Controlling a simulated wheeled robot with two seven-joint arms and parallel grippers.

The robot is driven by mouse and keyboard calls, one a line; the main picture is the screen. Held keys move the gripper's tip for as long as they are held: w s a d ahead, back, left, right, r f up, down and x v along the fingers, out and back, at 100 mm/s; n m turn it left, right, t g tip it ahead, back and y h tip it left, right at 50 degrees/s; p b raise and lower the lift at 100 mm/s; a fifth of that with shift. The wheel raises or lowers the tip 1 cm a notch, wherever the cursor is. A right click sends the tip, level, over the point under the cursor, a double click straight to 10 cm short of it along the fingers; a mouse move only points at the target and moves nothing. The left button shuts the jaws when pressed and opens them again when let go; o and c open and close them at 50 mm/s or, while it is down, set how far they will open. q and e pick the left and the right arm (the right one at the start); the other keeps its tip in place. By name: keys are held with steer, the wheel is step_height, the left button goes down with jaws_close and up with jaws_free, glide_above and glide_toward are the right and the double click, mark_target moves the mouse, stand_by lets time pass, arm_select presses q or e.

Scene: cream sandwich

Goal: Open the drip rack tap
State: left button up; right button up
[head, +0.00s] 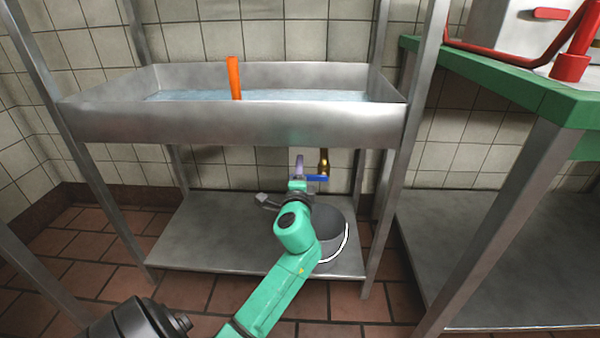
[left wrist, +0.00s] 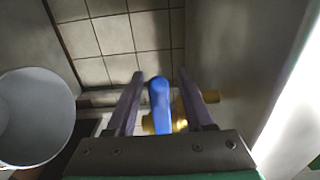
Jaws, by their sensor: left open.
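The drip rack (head: 240,125) is a steel frame with a deep tray of bluish liquid. Its tap is a brass pipe (head: 324,160) with a blue handle (head: 317,178), hanging below the tray's right part. In the left wrist view the blue handle (left wrist: 160,108) points away from me between the two fingers, with brass behind it. My left gripper (head: 298,162) is at the tap, just left of the brass pipe; in the wrist view (left wrist: 160,75) its fingers are apart, with gaps on both sides of the handle. My right gripper is not in view.
A grey bucket (head: 335,255) stands on the rack's lower shelf (head: 210,240) below the tap, partly behind my left arm. An orange stick (head: 234,78) rises from the tray. A green-topped table (head: 500,75) stands at the right.

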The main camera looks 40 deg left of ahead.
arm_select(q)
jaws_close()
steer(key=shift+d+f, duration=0.1)
stand_by(1.2)
